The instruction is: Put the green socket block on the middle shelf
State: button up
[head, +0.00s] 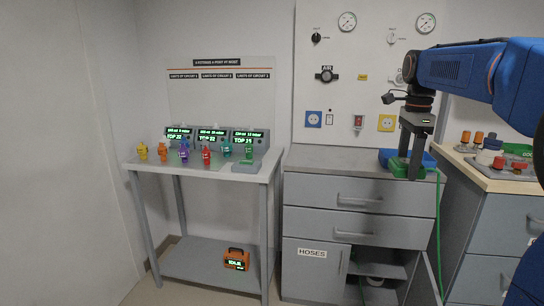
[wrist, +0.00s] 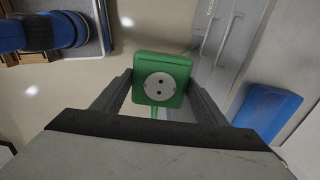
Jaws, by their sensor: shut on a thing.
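The green socket block (wrist: 161,80) is a green square with a round grey two-hole socket on its face. My gripper (wrist: 157,84) is shut on it, one finger on each side. In the head view the block (head: 408,172) shows low between the fingers of my gripper (head: 410,166), at worktop height near the cabinet's right end. I cannot tell whether it touches anything below. A green cable (head: 438,230) hangs down at the right. A grey shelf (head: 378,265) shows inside the open lower right compartment of the cabinet; which shelf is the middle one I cannot tell.
A blue tray-like thing (head: 393,154) lies on the worktop behind the block. The cabinet (head: 340,190) has two closed drawers and a closed HOSES door. Its open right door (head: 423,278) stands out beside the compartment. A side counter (head: 487,178) with several coloured fittings is at right.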

jog(key=w+a+f+n, duration=0.3)
jog(key=f+n, duration=0.3)
jog(key=f, duration=1.5)
jog(key=w+a+f+n, duration=0.3)
jog(key=f+n, duration=0.4)
jog(key=f, duration=1.5)
jog(key=w+a+f+n, duration=0.2)
jog(key=w+f+n, duration=0.2)
jog(key=f, duration=1.8)
jog(key=n, duration=0.3)
jog(key=shift+w+a+f, duration=0.15)
jog(key=shift+w+a, duration=0.2)
jog(key=shift+a, duration=0.05)
jog(key=shift+a, duration=0.1)
